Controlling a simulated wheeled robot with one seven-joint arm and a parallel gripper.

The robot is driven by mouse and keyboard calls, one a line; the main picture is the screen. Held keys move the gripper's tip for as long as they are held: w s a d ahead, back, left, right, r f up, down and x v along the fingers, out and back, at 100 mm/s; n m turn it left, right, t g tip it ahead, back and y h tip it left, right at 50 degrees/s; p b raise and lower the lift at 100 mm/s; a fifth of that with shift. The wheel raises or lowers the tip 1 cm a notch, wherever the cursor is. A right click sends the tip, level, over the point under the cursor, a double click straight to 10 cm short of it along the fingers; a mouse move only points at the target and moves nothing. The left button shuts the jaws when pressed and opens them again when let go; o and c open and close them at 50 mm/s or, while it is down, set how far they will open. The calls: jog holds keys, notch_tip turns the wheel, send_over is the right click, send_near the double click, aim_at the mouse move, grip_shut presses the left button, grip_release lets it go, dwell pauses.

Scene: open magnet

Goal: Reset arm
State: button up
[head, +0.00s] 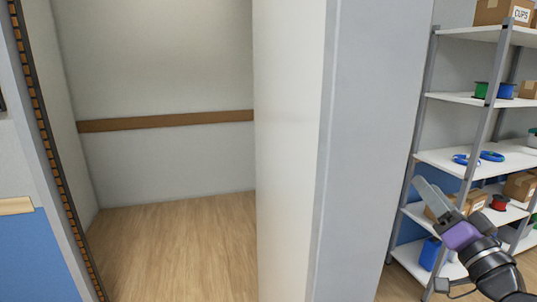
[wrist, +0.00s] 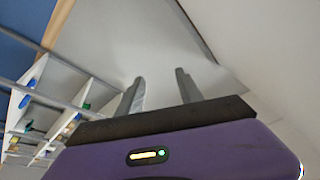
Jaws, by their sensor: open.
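My gripper (head: 433,200) is at the lower right of the head view, raised in front of the shelving unit, with its fingers pointing up and to the left. In the wrist view my gripper (wrist: 158,84) shows two grey fingers standing apart with nothing between them. It is open and empty. My purple wrist housing fills the bottom of the wrist view. Behind the fingers is a plain pale surface.
A metal shelving unit (head: 467,97) with boxes, spools and blue rings stands at the right. A pale wall end or panel (head: 370,130) stands in the middle. Left of it is an empty alcove with a wooden floor (head: 175,250). A blue panel (head: 35,255) is at the lower left.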

jog(key=s+f+m+h, duration=0.2)
jog(key=s+f+h, duration=0.2)
jog(key=s+f, duration=0.45)
jog(key=s+a+f+n+g, duration=0.2)
jog(key=s+a+f, duration=0.2)
jog(key=s, duration=0.8)
jog(key=s+a+f+n+g+y, duration=0.1)
jog(key=s+a+f, duration=0.3)
jog(key=s+f, duration=0.4)
jog(key=s+a+f+n+g, duration=0.3)
jog(key=s+a+f, duration=0.1)
jog(key=s, duration=1.3)
jog(key=shift+s+a+f+n, duration=0.2)
jog(key=shift+s+f+n, duration=0.15)
jog(key=shift+f, duration=0.55)
jog(key=shift+s+g, duration=0.1)
jog(key=shift+g, duration=0.2)
jog(key=shift+c, duration=0.7)
